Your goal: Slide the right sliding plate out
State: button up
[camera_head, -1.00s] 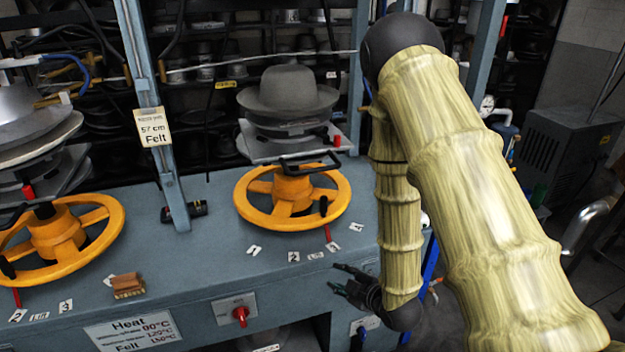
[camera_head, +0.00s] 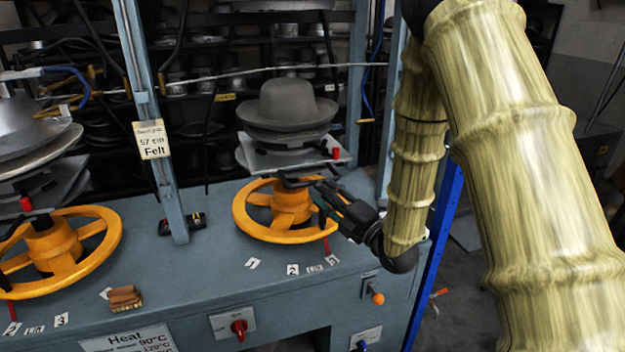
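The right sliding plate (camera_head: 262,157) is a flat grey metal plate under the grey felt hat (camera_head: 287,104) on the right press. A red knob (camera_head: 336,153) stands at its right edge. A dark handle (camera_head: 292,180) shows at the plate's front, above the orange handwheel (camera_head: 243,215). My gripper (camera_head: 318,195) is dark, with its fingers pointing left and up, just right of the handle and in front of the wheel's right side. The fingers look apart, with nothing seen between them. Whether a finger touches the handle is unclear.
A blue-grey post (camera_head: 160,195) with a "57 cm Felt" sign stands left of the right press. A second orange handwheel (camera_head: 97,226) and plates are at left. A brown block (camera_head: 125,298) lies on the bench. My arm covers the right side.

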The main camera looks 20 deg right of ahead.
aim_at(312, 183)
jog(key=shift+p+x, duration=0.85)
jog(key=shift+x, duration=2.05)
jog(key=shift+f, duration=0.15)
jog(key=shift+c, duration=0.4)
grip_shut()
